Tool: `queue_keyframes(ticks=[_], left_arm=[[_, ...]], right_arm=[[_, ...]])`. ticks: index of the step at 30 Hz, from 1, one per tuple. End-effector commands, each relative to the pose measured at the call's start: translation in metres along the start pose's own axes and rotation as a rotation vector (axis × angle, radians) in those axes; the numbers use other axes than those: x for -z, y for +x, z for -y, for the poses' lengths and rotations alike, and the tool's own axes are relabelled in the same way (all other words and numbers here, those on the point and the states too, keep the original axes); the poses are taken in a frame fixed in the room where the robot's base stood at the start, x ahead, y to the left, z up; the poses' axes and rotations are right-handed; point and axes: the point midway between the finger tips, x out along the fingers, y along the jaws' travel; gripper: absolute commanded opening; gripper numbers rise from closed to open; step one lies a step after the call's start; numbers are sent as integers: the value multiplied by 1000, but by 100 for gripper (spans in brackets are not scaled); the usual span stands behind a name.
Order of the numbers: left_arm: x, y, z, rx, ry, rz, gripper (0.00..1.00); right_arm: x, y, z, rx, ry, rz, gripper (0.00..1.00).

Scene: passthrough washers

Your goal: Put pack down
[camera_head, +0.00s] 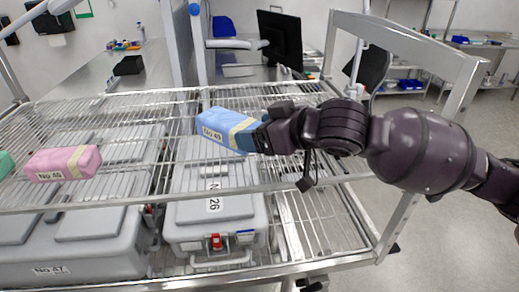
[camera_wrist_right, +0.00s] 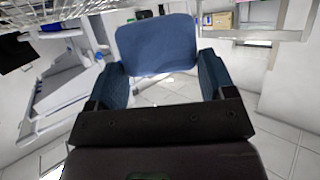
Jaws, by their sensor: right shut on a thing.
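The blue pack (camera_head: 213,125), with a cream band and a label that seems to read No 49, is in my right gripper (camera_head: 250,137), at the upper wire shelf (camera_head: 130,185) of the rack. I cannot tell whether the pack touches the wires. In the right wrist view the blue pack (camera_wrist_right: 157,45) sits between the two blue fingers of the right gripper (camera_wrist_right: 158,70), which are shut on it. My left gripper is not in view.
A pink pack (camera_head: 63,164) lies on the shelf to the left, with a green pack (camera_head: 5,164) at the left edge. Grey lidded boxes (camera_head: 212,215) stand below the wires. The rack's metal end frame (camera_head: 425,45) rises at right. Shelf wires between the pink and blue packs are bare.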

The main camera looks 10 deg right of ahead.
Motion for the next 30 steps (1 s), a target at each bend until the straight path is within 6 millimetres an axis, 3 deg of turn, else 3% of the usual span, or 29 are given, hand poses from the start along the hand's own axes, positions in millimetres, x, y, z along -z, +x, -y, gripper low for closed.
queue_keyframes(ticks=[14, 26, 27, 30], left_arm=[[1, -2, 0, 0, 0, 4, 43], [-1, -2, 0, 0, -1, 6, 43], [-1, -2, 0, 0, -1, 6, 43], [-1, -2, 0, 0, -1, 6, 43]], right_arm=[[-43, 18, 0, -1, 0, 0, 45], [-47, 20, 0, -1, 0, -2, 45], [-47, 20, 0, -1, 0, 0, 79], [-47, 20, 0, -1, 0, 0, 94]])
